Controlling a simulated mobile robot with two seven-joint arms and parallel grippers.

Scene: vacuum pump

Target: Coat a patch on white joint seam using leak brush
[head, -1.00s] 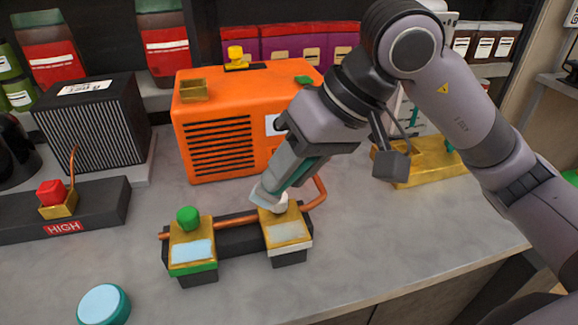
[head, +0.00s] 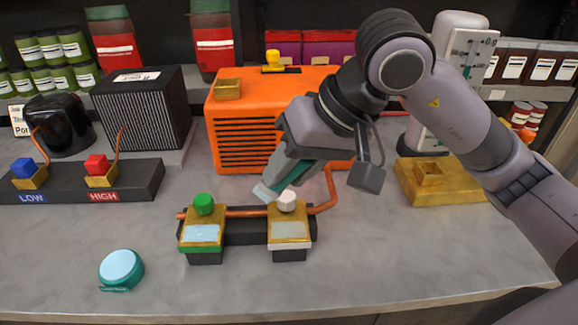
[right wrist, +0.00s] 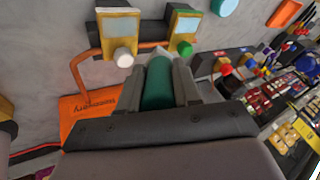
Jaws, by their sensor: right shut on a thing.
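The white joint (head: 287,201) is a white knob on a brass block with a pale plate, at the right end of a dark base. It also shows in the right wrist view (right wrist: 123,57). My right gripper (head: 272,182) is shut on the leak brush (right wrist: 157,82), which has a teal handle. The brush's pale tip (head: 264,193) is just left of the white knob; I cannot tell whether it touches. A green joint (head: 203,204) on a similar brass block stands at the left end of the base. My left gripper is not in view.
An orange pump box (head: 240,130) stands behind the joints, and a copper pipe (head: 331,190) runs from the white joint. A round teal container (head: 121,268) lies front left. Blue LOW (head: 28,170) and red HIGH (head: 97,165) valves are left. A brass tray (head: 470,187) is right.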

